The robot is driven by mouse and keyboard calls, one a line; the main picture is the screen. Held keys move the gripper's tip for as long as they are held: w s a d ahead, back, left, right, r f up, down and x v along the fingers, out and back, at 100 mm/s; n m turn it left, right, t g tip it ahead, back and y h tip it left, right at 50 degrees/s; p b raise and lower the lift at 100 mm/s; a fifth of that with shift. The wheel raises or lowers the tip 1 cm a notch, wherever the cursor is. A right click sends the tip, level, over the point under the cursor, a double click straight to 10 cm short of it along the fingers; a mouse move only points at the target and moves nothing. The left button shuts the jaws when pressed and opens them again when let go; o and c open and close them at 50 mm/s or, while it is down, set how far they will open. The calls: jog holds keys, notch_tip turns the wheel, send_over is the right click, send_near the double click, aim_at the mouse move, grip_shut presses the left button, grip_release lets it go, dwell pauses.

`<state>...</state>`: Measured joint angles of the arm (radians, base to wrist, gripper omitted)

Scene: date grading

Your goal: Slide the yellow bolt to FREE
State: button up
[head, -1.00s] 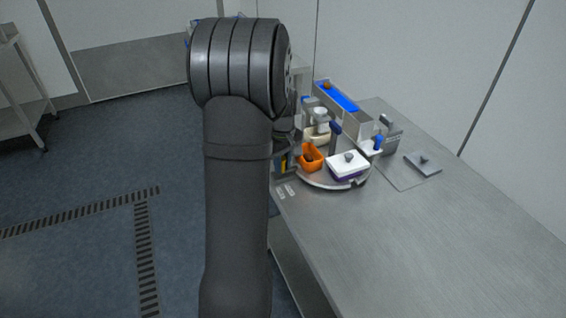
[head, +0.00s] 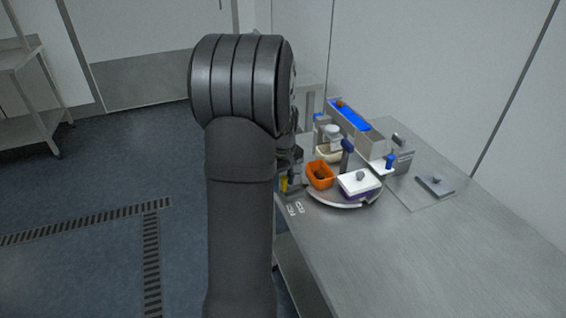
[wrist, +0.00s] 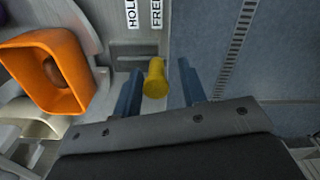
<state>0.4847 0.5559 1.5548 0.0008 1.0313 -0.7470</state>
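The yellow bolt (wrist: 155,78) has a round knob that stands between my gripper's two blue fingers in the wrist view. My gripper (wrist: 160,88) is open, with a clear gap to the right finger and a very narrow one, or contact, at the left finger. The HOLD label (wrist: 131,13) and FREE label (wrist: 156,13) are above. The knob lines up below FREE in the picture, and a dark slot (wrist: 130,57) shows to its left. A yellow patch, apparently the bolt, shows beside my arm in the head view (head: 284,184); my fingers are mostly hidden there.
An orange bin (head: 321,175) with a dark date inside stands close by; it is left of my fingers in the wrist view (wrist: 20,67). A white-lidded tub (head: 359,183) sits beside it. The steel table (head: 430,260) is clear towards the front right.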

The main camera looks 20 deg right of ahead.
notch_tip(320, 180, up, 17)
dwell(0.4)
jog(key=shift+f, duration=0.15)
notch_tip(320, 180, down, 17)
jog(key=shift+f, duration=0.2)
jog(key=shift+d, duration=0.45)
